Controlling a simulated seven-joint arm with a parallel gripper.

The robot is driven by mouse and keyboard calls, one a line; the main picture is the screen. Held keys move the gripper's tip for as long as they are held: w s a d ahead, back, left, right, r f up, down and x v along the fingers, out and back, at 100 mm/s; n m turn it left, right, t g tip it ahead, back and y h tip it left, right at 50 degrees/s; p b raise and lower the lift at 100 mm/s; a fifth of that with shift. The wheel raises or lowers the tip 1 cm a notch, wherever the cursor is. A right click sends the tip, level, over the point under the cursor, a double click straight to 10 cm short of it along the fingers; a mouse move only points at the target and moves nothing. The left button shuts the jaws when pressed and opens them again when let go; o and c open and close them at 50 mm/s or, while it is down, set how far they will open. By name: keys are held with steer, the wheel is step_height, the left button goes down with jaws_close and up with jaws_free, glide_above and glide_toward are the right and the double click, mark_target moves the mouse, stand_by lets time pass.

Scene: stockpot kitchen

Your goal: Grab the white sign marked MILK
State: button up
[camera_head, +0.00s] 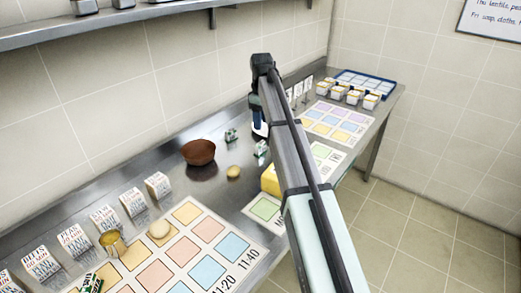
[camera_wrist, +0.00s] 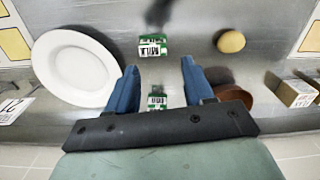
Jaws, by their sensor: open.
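I cannot read the word MILK on any sign. Several white cards with printed lines, such as one card (camera_head: 158,185), stand along the back left of the counter; a few white cards (camera_head: 305,86) also stand beyond my arm. My gripper (camera_wrist: 159,66) points down over the counter with its blue fingers apart; it also shows in the head view (camera_head: 260,128). One small green-and-white item (camera_wrist: 157,101) shows between the fingers, with no visible contact. A second such item (camera_wrist: 153,46) lies just past the fingertips. Their labels are too small to read.
A brown bowl (camera_head: 199,152) and a round yellowish item (camera_head: 233,172) are near the gripper. A white plate (camera_wrist: 75,68) lies on the other side. Mats with coloured squares (camera_head: 187,213) lie at the front left. A blue tray (camera_head: 383,92) is at the far end.

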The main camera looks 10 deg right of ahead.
mark_target(261, 143)
steer(key=f+m, duration=0.4)
steer(key=m, duration=0.2)
steer(key=w+f+m, duration=0.1)
steer(key=f+m, duration=0.4)
steer(key=m, duration=0.2)
steer(key=f+m, duration=0.4)
steer(key=m, duration=0.2)
steer(key=shift+w+a+f+m, duration=0.1)
steer(key=shift+w+f+m, duration=0.2)
steer(key=shift+w, duration=0.1)
steer(key=shift+r, duration=0.1)
steer(key=shift+c, duration=0.5)
jaws_close()
